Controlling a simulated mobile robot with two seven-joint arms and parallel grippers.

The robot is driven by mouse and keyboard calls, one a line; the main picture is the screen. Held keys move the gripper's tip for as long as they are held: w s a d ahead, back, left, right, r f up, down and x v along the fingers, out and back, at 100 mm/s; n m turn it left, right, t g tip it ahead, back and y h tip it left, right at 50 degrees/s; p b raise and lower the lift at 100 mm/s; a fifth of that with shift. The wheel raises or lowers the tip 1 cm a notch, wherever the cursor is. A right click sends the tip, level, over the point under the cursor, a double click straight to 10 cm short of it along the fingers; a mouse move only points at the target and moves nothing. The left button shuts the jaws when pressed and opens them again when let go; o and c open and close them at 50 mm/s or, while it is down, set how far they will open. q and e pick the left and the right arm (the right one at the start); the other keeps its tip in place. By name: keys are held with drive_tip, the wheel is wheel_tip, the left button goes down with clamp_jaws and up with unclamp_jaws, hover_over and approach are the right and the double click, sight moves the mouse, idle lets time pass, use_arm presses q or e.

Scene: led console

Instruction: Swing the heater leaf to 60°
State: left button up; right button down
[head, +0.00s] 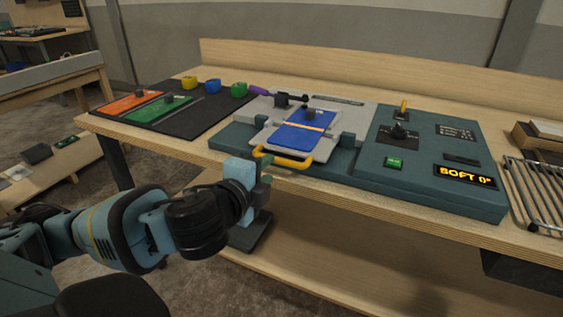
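A teal console (430,185) stands on the wooden bench. Left of the display is a light grey, flat-lying plate assembly (262,139) with a blue panel (300,136) crossed by an orange strip. I take this to be the heater leaf. A yellow bar handle (290,162) projects from its front edge. My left gripper (266,168) is at the bench's front edge, close to the handle's left end. Contact and finger opening cannot be made out. My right gripper is out of view.
A dark mat (190,122) at left holds orange (130,103) and green (158,106) plates. Yellow, blue and green blocks and a purple-handled tool (262,92) lie behind. A lever (404,107), knob (398,133) and green button (394,162) sit on the console. A wire rack (535,195) is at right.

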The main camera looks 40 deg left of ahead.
sight(278, 161)
use_arm(q)
drive_tip(key=shift+x, duration=3.55)
drive_tip(key=shift+c, duration=0.4)
clamp_jaws()
